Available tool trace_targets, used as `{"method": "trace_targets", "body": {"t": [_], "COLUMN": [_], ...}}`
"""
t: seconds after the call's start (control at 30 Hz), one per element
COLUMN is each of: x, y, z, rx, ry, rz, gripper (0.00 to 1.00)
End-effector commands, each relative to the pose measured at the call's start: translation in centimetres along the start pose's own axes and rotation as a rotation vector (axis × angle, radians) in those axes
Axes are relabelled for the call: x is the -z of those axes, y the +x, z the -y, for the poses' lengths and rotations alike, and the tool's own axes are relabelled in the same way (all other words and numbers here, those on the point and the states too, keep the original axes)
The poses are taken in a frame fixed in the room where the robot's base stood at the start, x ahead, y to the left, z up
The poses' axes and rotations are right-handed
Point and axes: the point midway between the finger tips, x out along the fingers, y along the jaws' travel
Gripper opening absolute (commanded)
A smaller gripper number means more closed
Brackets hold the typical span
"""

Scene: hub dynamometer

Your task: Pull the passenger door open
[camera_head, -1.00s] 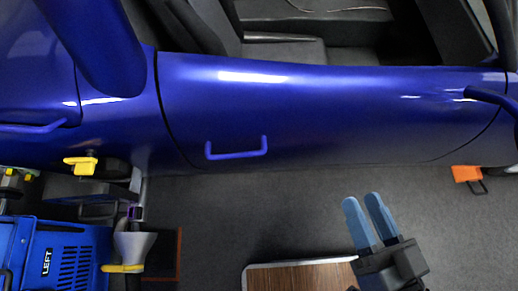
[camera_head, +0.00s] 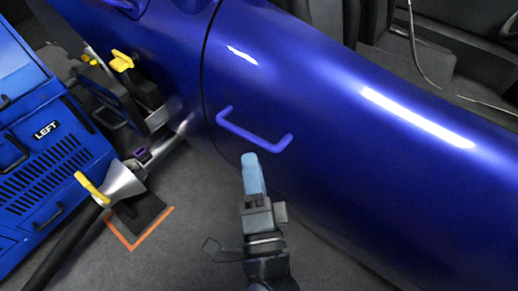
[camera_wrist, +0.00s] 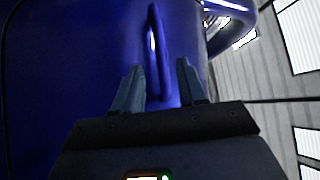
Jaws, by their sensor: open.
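The blue passenger door (camera_head: 340,130) fills the right half of the head view, and its panel also fills the left of the wrist view (camera_wrist: 60,80). A dark seam marks its left edge, and it looks closed. Its blue bar handle (camera_head: 252,135) stands out from the panel. My gripper (camera_head: 251,165) is just below the handle in the head view. In the wrist view my gripper (camera_wrist: 160,85) is open, with the handle (camera_wrist: 158,50) seen between and beyond its two fingers. The fingers hold nothing. I cannot tell whether they touch the handle.
A blue box marked LEFT (camera_head: 45,130) stands at the left. A grey funnel-shaped part with a yellow lever (camera_head: 120,185) is beside it, above an orange-edged floor mark (camera_head: 150,232). A yellow knob (camera_head: 122,60) is left of the door. Grey floor (camera_head: 195,235) is open below.

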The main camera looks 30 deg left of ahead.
Motion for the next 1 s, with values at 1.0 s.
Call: {"method": "trace_targets", "body": {"t": [1.0], "x": [0.1], "y": [7.3], "z": [0.1], "rx": [0.000], "ry": [-0.004], "rz": [-0.001], "gripper": [0.30]}}
